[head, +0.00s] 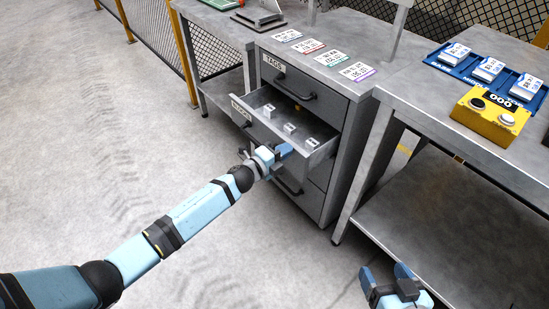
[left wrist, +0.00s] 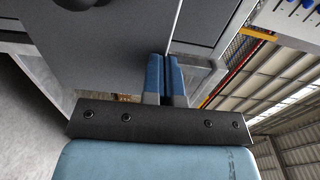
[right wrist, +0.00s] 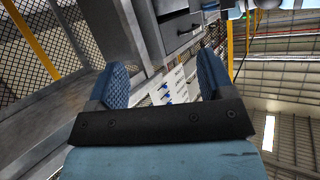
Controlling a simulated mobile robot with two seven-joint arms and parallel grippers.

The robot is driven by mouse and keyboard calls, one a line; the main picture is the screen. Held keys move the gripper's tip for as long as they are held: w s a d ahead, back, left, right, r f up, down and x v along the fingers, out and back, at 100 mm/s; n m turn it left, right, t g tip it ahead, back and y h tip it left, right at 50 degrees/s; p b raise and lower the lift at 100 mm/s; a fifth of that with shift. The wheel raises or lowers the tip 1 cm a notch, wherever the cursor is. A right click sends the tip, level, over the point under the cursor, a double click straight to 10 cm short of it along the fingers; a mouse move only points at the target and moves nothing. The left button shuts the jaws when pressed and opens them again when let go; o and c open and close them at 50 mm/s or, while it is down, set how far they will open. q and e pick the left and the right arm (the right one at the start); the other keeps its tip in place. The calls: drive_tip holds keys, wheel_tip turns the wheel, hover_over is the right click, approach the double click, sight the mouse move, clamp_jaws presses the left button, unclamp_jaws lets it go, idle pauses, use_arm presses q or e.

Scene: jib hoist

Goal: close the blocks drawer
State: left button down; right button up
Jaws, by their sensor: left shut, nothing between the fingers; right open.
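The grey blocks drawer (head: 259,129) stands pulled out of the cabinet (head: 343,140), below the shut tags drawer (head: 300,90). Several small pale blocks (head: 290,128) lie inside it. My left gripper (head: 284,151) is shut and empty at the right part of the drawer's front; contact cannot be told. In the left wrist view its fingers (left wrist: 163,76) are together close to a grey panel. My right gripper (head: 387,279) is open and empty, low in front of the bench and away from the drawer. Its spread fingers also show in the right wrist view (right wrist: 162,88).
A grey bench (head: 440,110) at the right carries a blue tray (head: 518,80) and a yellow button box (head: 490,118). Several labelled cards (head: 330,58) lie on the cabinet top. Another table (head: 222,30) stands left of the cabinet. The floor at the left is clear.

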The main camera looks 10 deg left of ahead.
use_arm(q)
drive_tip(key=b+x, duration=0.3)
drive_tip(key=x, duration=0.8)
drive_tip(key=shift+b, duration=0.3)
use_arm(e)
drive_tip(key=w+a+r+t+y, duration=0.1)
drive_tip(key=a+r+t+y, duration=0.1)
drive_tip(key=r, duration=0.6)
drive_tip(key=shift+w+a+t+y, duration=0.35)
drive_tip(key=shift+a+t+y, duration=0.05)
drive_tip(key=shift+a+t, duration=0.5)
use_arm(q)
drive_tip(key=shift+s+a, duration=0.1)
drive_tip(key=shift+s, duration=0.05)
